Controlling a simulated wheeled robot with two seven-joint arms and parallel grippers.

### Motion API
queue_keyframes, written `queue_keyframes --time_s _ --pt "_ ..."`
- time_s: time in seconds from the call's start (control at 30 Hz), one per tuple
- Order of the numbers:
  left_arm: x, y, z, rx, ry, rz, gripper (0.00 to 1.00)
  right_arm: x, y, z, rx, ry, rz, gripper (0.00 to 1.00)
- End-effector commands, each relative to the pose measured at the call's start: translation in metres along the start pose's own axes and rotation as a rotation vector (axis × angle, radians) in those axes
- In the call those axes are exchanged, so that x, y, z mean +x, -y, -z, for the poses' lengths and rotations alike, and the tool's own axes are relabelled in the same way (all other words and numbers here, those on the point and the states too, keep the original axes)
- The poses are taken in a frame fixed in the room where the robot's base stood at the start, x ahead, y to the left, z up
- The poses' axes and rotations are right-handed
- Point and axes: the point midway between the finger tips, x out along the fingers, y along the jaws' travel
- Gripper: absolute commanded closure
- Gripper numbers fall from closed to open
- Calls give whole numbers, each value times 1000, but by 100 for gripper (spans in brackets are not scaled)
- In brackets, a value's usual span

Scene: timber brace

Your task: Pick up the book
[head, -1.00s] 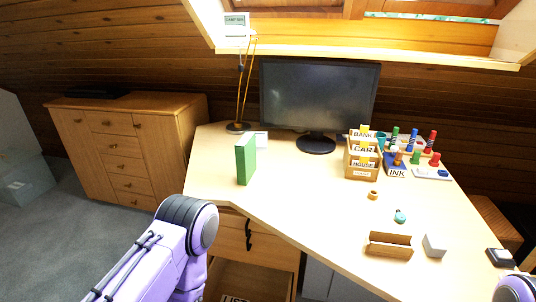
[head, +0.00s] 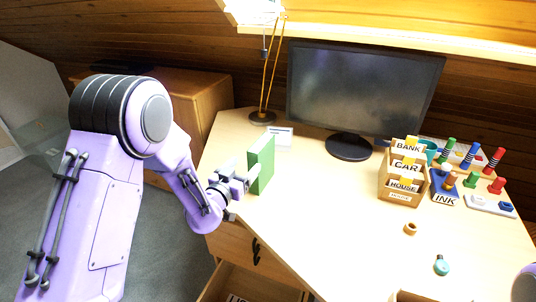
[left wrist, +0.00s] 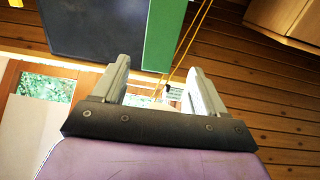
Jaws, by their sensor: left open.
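The green book (head: 262,164) stands upright on the desk, its pale page edge facing left in the head view. My left gripper (head: 243,182) is open and level with the book, close to its left side. In the left wrist view the green book (left wrist: 165,35) shows ahead of the two spread fingers (left wrist: 160,68), nearer the left finger. Nothing is held between them. Whether a finger touches the book I cannot tell. My right gripper is not in view; only a bit of my right arm shows at the lower right.
The desk (head: 330,215) is clear right of the book. A small white card holder (head: 281,138) and a lamp (head: 263,118) stand behind it. A monitor (head: 362,90), a card box (head: 401,175) and colored pegs (head: 471,155) stand farther right. A drawer (head: 245,285) below is open.

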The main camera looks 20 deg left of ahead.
Motion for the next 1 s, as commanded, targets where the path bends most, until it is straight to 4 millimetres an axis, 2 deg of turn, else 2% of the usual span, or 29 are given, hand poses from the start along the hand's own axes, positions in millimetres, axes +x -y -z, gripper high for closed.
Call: queue_keyframes --time_s 0.1,0.23,0.37,0.6,0.7,0.9,0.97,1.0 --pt "19 0 10 9 -21 -7 28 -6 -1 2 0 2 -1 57" --pt "42 1 9 8 -19 -4 28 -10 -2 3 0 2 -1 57" --pt "56 2 6 7 -16 -2 28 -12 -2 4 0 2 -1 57" --pt "96 1 -1 7 -16 -1 28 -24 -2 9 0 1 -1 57" --pt "104 1 -2 6 -15 -1 28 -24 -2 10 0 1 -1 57" --pt "105 1 -3 6 -14 -1 28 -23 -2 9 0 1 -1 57" --pt "105 1 -3 6 -14 -1 47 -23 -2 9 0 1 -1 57" --pt "105 1 -3 6 -14 -1 60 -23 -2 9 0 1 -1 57"
